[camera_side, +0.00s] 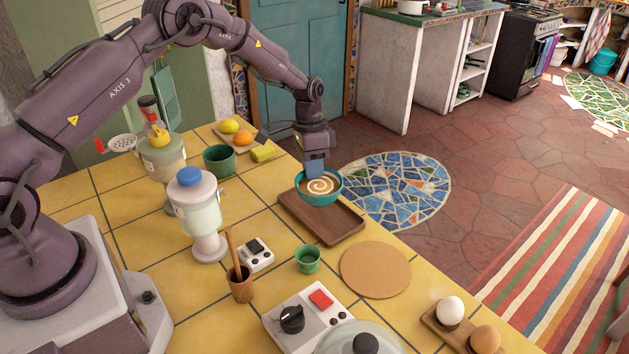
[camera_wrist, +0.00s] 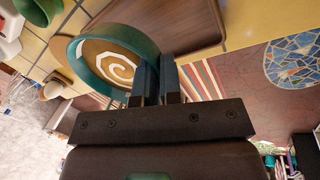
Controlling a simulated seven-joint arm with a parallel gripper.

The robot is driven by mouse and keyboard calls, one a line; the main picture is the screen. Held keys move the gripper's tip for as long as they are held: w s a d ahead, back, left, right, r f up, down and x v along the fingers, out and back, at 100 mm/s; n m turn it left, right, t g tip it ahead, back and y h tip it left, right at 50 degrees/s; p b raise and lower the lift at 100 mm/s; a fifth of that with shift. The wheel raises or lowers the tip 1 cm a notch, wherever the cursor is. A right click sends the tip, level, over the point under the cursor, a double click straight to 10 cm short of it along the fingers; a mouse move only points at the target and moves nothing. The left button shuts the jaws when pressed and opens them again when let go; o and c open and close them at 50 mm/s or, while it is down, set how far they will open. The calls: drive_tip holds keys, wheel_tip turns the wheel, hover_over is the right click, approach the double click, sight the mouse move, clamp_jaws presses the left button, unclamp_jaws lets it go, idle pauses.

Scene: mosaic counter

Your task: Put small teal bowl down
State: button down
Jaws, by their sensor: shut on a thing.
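The small teal bowl (camera_side: 304,191) holds a brown liquid with a cream swirl (camera_side: 320,185). In the side view it is at the far end of the dark wooden tray (camera_side: 345,227); I cannot tell whether its base touches the tray. My gripper (camera_side: 315,168) comes down from above and is shut on the bowl's far rim. In the wrist view the bowl (camera_wrist: 77,69) looks tilted by the camera angle, and the blue fingers of my gripper (camera_wrist: 156,80) pinch its rim. The bowl's underside is hidden.
A round cork mat (camera_side: 375,270), a small green cup (camera_side: 307,259) and a white scale-like device (camera_side: 256,254) are nearer on the yellow tiled counter. A green bowl (camera_side: 219,160) and a board with fruit (camera_side: 240,137) are to the left. The counter's edge runs just beyond the tray.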

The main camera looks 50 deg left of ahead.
sight(319, 190)
drive_tip(key=shift+w+f, duration=0.15)
drive_tip(key=shift+f, duration=0.75)
drive_tip(key=shift+w+f, duration=0.1)
drive_tip(key=shift+f, duration=0.8)
drive_tip(key=shift+f, duration=0.15)
drive_tip(key=c, duration=1.3)
unclamp_jaws()
